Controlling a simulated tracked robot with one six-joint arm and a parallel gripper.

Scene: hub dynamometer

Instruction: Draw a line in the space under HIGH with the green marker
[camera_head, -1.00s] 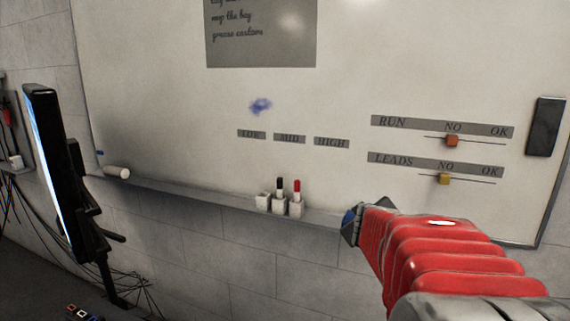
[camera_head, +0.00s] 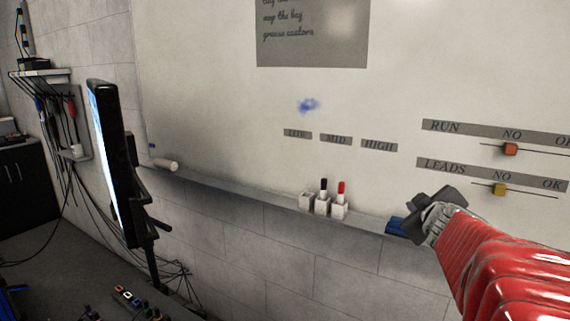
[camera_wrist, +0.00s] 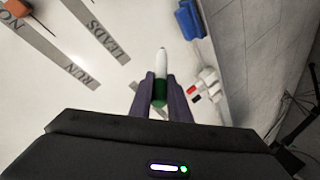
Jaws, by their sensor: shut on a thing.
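My gripper (camera_wrist: 159,95) is shut on the green marker (camera_wrist: 161,68), which has a white body and a green end between the fingers; its tip points away from the gripper. In the head view my gripper (camera_head: 440,205) is in front of the board's lower right part, and the marker is hidden there. The HIGH label (camera_head: 379,145) is a grey strip on the whiteboard (camera_head: 230,90), right of MID (camera_head: 336,140) and LOW (camera_head: 297,134). The board under HIGH looks bare. My gripper is to the right of and below that space.
A ledge (camera_head: 240,188) runs under the board. Sliders RUN (camera_head: 510,149) and LEADS (camera_head: 499,189) are at right. A screen (camera_head: 108,160) stands at left.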

